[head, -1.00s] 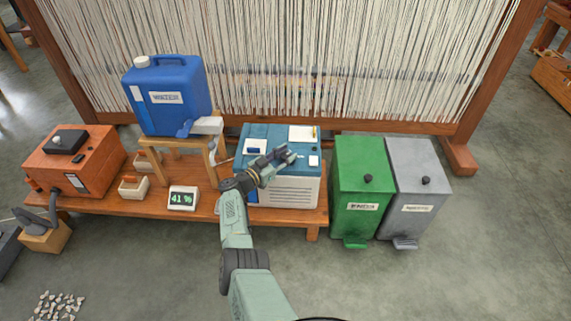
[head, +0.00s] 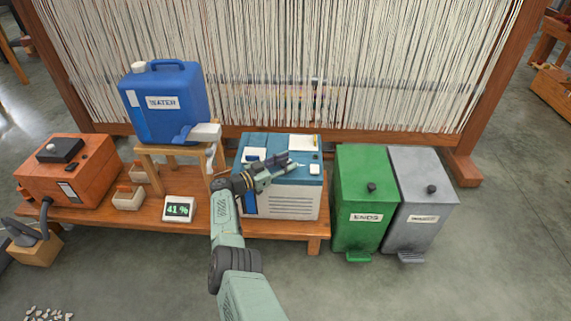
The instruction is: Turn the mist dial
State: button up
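A white box with a blue top (head: 292,204) stands on the right part of the low wooden bench; it looks like the mist unit. Its top carries a white plate with a dark blue piece (head: 255,154), a paper sheet (head: 303,142) and a small white square (head: 314,169). I cannot make out a dial; it may be hidden by my gripper. My gripper (head: 293,162) is over the middle of the blue top, pointing right, fingers apart and nothing seen between them. I cannot tell whether it touches the top.
A blue water jug (head: 165,103) stands on a wooden stand (head: 172,151) left of the box. A display reading 41 % (head: 179,208) and an orange box (head: 66,171) are farther left. Green (head: 360,193) and grey (head: 418,198) bins stand close right. A loom (head: 300,60) rises behind.

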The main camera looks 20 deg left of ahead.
jog(key=o, duration=0.4)
jog(key=shift+c, duration=0.2)
jog(key=v, duration=1.2)
